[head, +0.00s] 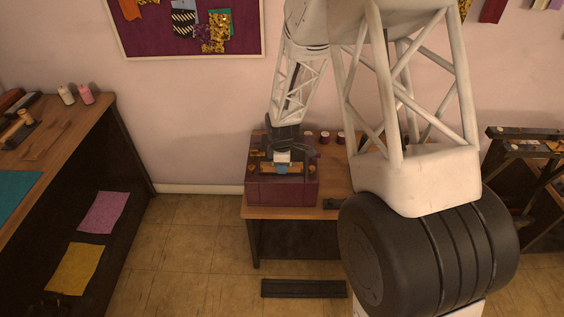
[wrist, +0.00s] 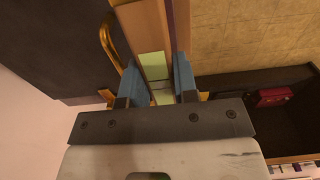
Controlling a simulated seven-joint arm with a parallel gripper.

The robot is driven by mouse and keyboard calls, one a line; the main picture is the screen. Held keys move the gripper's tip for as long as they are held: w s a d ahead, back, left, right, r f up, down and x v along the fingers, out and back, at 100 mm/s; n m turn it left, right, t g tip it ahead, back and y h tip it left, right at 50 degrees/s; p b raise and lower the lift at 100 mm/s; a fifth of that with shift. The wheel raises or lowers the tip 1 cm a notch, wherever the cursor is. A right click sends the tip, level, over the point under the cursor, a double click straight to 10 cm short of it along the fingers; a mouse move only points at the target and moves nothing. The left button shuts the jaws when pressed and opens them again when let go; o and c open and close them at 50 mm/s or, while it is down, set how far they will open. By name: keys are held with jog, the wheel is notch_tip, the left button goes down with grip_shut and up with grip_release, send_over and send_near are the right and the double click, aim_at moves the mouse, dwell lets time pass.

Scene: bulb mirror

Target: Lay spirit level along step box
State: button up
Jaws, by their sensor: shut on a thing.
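My gripper (wrist: 158,85) has its blue fingers shut on a wooden bar with a pale green vial, the spirit level (wrist: 152,66). The level runs lengthwise away from the wrist between the fingers, and its far end leaves the top of the wrist view. In the head view my gripper (head: 283,168) points down at a maroon box (head: 283,192) with brass-coloured fittings on the small wooden table. I cannot tell whether this is the step box, or whether the level touches anything below it. The level is hardly visible in the head view.
Several small dark red spools (head: 324,137) stand behind the box on the small table (head: 328,212). A workbench (head: 90,118) with tools stands at left, and a dark trestle (head: 520,150) at right. A brass-coloured loop (wrist: 108,42) lies close left of the fingers.

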aim_at(282, 179)
jog(key=shift+f, duration=0.95)
jog(key=shift+f, duration=1)
jog(key=o, duration=0.9)
jog(key=shift+r, duration=0.1)
jog(key=shift+r, duration=3.45)
